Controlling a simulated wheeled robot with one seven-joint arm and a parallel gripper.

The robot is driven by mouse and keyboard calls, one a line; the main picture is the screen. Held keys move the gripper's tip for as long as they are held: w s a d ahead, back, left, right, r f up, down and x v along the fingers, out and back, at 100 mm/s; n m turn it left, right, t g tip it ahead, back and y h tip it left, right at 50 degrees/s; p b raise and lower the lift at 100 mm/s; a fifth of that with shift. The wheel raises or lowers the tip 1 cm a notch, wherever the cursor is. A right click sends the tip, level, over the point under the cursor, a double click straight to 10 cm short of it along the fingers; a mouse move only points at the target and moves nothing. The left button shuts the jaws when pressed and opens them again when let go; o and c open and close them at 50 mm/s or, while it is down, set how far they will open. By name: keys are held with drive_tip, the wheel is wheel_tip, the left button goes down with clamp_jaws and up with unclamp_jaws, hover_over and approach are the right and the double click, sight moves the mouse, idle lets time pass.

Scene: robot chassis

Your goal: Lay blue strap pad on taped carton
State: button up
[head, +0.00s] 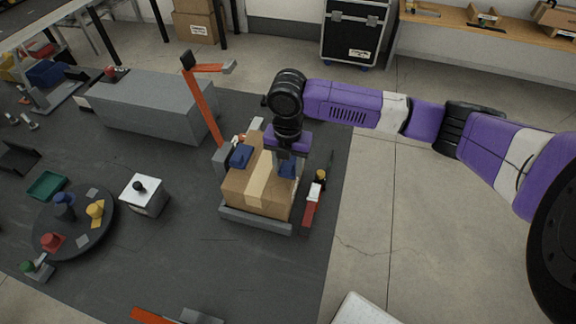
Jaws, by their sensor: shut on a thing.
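The taped carton (237,187) is a brown box with a lighter tape strip down its middle. It sits on a low grey platform (255,221). A second blue pad (241,156) is at the carton's back left corner.
An orange post (203,108) with an arm stands behind the carton to the left. A red and white piece (313,204) is close on the right. A grey block (158,105), a white box (145,196) and a round dark table (75,248) are left. Dark mat in front is mostly clear.

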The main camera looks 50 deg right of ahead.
drive_tip(key=shift+f, duration=0.35)
drive_tip(key=shift+f, duration=0.1)
drive_tip(key=o, duration=1.3)
